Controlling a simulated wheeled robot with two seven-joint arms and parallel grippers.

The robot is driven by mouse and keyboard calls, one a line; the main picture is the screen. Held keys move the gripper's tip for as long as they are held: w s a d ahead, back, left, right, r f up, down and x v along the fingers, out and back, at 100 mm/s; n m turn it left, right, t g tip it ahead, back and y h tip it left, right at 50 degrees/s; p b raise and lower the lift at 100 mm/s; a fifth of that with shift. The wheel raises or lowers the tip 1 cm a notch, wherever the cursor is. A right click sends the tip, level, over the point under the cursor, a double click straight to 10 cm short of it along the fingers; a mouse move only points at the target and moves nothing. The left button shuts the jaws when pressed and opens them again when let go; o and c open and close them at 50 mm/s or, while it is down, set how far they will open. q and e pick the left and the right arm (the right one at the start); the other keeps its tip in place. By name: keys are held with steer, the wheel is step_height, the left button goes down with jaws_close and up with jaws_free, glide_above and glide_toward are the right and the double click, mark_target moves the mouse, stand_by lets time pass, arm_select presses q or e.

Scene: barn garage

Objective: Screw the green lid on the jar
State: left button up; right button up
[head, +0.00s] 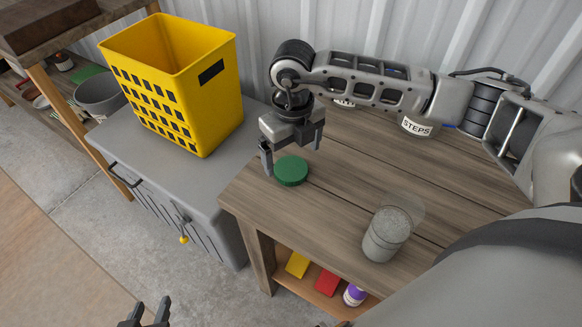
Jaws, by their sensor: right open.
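The round green lid (291,171) lies flat on the wooden workbench (330,200), near its left end. My right gripper (292,150) points down just behind the lid in the picture, with its fingers spread apart. One finger shows to the left of the lid and the other behind it to the right. I cannot tell whether a finger touches the lid.
A yellow basket (190,95) stands on a grey cabinet (170,180) left of the bench. Yellow and red items (297,265) and a purple bottle (354,295) sit on the lower shelf.

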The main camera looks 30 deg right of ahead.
mark_target(295, 172)
steer(key=f, duration=0.5)
steer(key=shift+s+d+f+p, duration=0.1)
steer(key=shift+s+d+p, duration=0.1)
steer(key=shift+p, duration=0.15)
steer(key=c, duration=1)
